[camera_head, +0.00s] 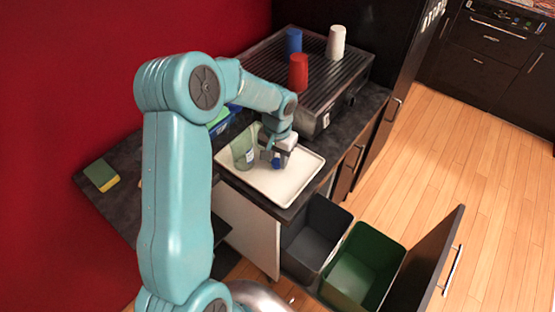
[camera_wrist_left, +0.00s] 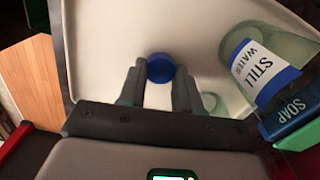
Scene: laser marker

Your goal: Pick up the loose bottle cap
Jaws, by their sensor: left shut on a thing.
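A round blue bottle cap (camera_wrist_left: 160,67) is between the fingertips of my left gripper (camera_wrist_left: 159,80) in the left wrist view. The left gripper is shut on it. In the head view the left gripper (camera_head: 277,157) points down over a cream tray (camera_head: 285,190), with the blue cap (camera_head: 277,164) at its tips. I cannot tell whether the cap still touches the tray. A clear greenish bottle (camera_head: 243,152) stands on the tray just left of the gripper. In the left wrist view the bottle (camera_wrist_left: 240,50) has a STILL WATER label. My right gripper is out of view.
A blue SOAP container (camera_wrist_left: 295,122) is close beside the bottle. Behind is a ribbed metal rack with blue (camera_head: 294,40), red (camera_head: 298,72) and white (camera_head: 336,42) cups. A sponge (camera_head: 102,175) lies left. Dark (camera_head: 317,232) and green (camera_head: 362,265) bins stand open below.

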